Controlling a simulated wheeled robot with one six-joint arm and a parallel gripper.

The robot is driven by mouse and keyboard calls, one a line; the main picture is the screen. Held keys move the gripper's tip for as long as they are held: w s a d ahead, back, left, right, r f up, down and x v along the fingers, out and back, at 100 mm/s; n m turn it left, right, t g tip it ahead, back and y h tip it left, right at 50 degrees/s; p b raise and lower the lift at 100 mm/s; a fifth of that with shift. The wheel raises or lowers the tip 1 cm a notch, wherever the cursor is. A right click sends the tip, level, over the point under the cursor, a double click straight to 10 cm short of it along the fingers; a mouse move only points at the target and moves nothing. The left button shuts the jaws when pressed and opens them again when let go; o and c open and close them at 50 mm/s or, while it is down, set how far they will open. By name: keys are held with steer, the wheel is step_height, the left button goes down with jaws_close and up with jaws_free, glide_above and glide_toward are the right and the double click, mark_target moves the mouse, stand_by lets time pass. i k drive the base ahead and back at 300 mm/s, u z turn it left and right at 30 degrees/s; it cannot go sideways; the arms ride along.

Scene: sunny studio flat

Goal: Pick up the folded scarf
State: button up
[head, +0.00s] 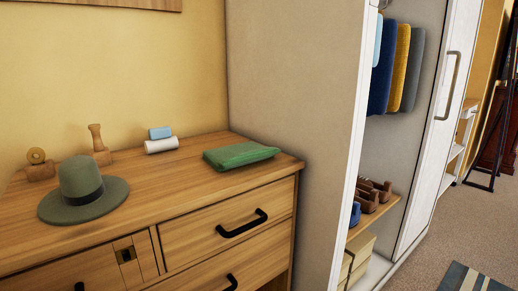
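A green folded cloth that looks like the folded scarf (240,155) lies flat on top of the wooden dresser (140,198), near its right end and close to the wardrobe side. It is unobstructed in the head view. My gripper does not show in this view.
A green-grey hat (83,190), wooden pieces (98,145), a white roll (161,145) and a light blue item (160,132) also sit on the dresser. An open wardrobe (295,130) with hanging clothes (398,68) and shoes (372,196) stands at right. Floor at far right is mostly clear.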

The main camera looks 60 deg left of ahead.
mark_target(225, 158)
steer(key=u, duration=0.3)
steer(key=i, duration=0.8)
steer(key=u, duration=1.45)
steer(key=i, duration=0.7)
steer(key=u, duration=0.75)
